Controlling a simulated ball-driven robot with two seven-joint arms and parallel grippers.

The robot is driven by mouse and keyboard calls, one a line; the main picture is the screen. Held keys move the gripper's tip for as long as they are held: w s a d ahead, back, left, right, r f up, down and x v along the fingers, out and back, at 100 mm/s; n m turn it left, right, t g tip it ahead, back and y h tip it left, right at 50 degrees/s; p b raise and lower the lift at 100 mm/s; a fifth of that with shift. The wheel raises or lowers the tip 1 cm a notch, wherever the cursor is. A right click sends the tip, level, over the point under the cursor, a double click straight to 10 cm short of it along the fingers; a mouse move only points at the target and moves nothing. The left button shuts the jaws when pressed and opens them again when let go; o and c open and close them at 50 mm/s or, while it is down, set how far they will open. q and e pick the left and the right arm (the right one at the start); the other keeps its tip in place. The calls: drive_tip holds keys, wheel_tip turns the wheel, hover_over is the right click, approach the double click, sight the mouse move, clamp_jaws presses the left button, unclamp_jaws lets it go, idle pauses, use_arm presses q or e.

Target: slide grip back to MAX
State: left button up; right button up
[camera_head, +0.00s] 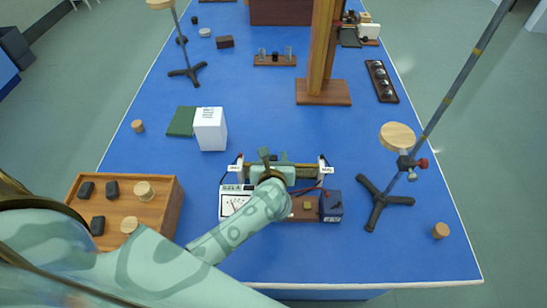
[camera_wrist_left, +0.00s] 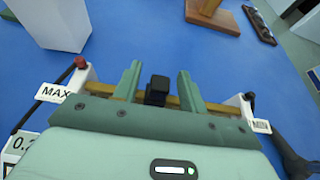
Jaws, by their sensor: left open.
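The slide grip (camera_wrist_left: 157,88) is a small black block on a brass rail (camera_wrist_left: 220,107), near the rail's middle. A white MAX label (camera_wrist_left: 53,93) stands at the rail's left end and a MIN label (camera_wrist_left: 261,126) at its right end. My left gripper (camera_wrist_left: 159,72) is open, with one green finger on each side of the grip and a visible gap on both sides. In the head view my left gripper (camera_head: 268,166) is over the rail and hides the grip's base. My right gripper is not in view.
A white-faced meter (camera_head: 234,203) and a dark blue box (camera_head: 331,205) stand in front of the rail. A white box (camera_head: 210,130) is behind left, a tripod stand (camera_head: 376,205) is at right. A wooden tray (camera_head: 172,205) is at left. Blue table lies clear behind the rail.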

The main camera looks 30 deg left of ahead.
sight(248, 163)
use_arm(q)
clamp_jaws()
drive_tip(key=s+a, duration=0.1)
drive_tip(key=a, duration=0.1)
drive_tip(key=s+a+p, duration=0.1)
drive_tip(key=a, duration=0.1)
drive_tip(key=s+a, duration=0.1)
drive_tip(key=a, duration=0.1)
drive_tip(key=shift+a, duration=0.3)
drive_tip(key=shift+d, duration=0.1)
